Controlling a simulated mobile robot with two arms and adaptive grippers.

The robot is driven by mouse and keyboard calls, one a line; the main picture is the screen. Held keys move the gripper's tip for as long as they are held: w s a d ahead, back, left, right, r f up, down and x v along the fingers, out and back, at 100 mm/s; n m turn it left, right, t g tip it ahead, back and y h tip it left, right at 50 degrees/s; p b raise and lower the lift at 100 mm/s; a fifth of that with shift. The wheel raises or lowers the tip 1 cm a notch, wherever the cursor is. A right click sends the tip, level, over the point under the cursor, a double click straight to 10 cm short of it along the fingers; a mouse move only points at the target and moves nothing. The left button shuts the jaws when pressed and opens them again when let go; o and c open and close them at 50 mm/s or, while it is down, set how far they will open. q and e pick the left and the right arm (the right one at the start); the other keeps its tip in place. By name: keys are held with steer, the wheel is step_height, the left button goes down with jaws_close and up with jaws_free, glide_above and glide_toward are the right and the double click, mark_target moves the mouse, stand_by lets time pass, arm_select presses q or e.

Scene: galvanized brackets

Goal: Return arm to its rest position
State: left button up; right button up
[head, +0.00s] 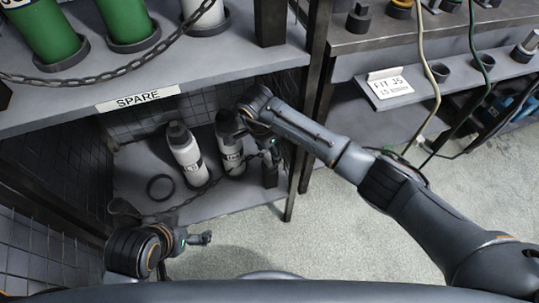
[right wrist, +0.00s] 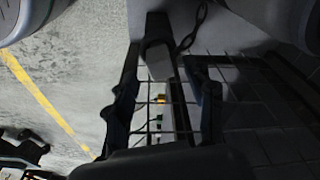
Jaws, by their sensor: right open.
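My right arm (head: 330,150) reaches in from the right to the lower bay of the shelf unit. My right gripper (head: 271,152) points down beside the right-hand white and grey cylinder (head: 231,158), close to it; I cannot tell whether they touch. In the right wrist view its fingers (right wrist: 162,95) stand apart with no object held between them. My left arm is folded at the lower left, with the left gripper (head: 201,239) small and pointing right; its jaw state is unclear.
A second cylinder (head: 187,157) and a black ring (head: 160,188) are on the lower shelf (head: 135,170). The upper shelf (head: 60,118) with a SPARE label and a chain overhangs them. A dark post (head: 303,150) stands close to the right arm. Cables hang by the right-hand bench (head: 400,35).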

steer(key=r, duration=0.4)
steer(key=shift+s+a, duration=0.25)
